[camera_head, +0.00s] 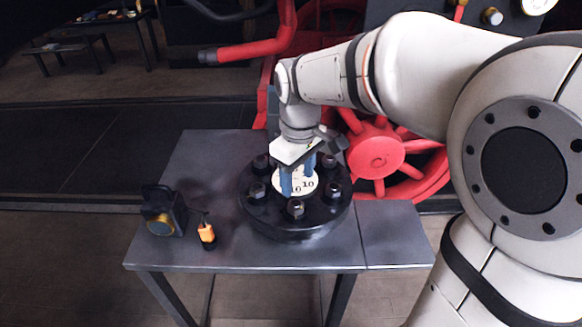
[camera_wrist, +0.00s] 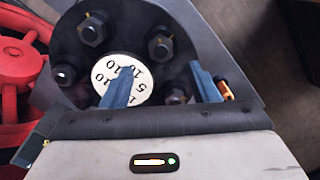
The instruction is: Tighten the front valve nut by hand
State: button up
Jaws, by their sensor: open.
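The front valve nut (camera_head: 295,207) is a dark hex nut on a stud at the near edge of a round black flange (camera_head: 300,232). In the wrist view, the nut that seems to be the front one (camera_wrist: 161,45) lies beyond the fingertips. My gripper (camera_head: 298,183) is open and points down over the flange, its two blue fingers apart. In the wrist view my gripper (camera_wrist: 163,68) has one finger across the white numbered disc (camera_wrist: 140,82) and the other near the flange rim. I see nothing held. Finger height above the flange is unclear.
Several similar nuts ring the flange, including a left one (camera_head: 257,190) and a right one (camera_head: 334,190). A black lamp-like device (camera_head: 163,210) and an orange-handled item (camera_head: 207,234) stand on the metal table (camera_head: 250,262). A red wheel (camera_head: 374,150) is close behind.

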aim_at(296, 203)
jog(key=shift+w+a+f, duration=0.1)
jog(key=shift+a+f, duration=0.1)
jog(key=shift+f, duration=0.15)
notch_tip(296, 203, down, 7)
jog(key=shift+f, duration=0.1)
jog(key=c, duration=0.9)
jog(key=shift+a, duration=0.1)
jog(key=shift+c, duration=0.4)
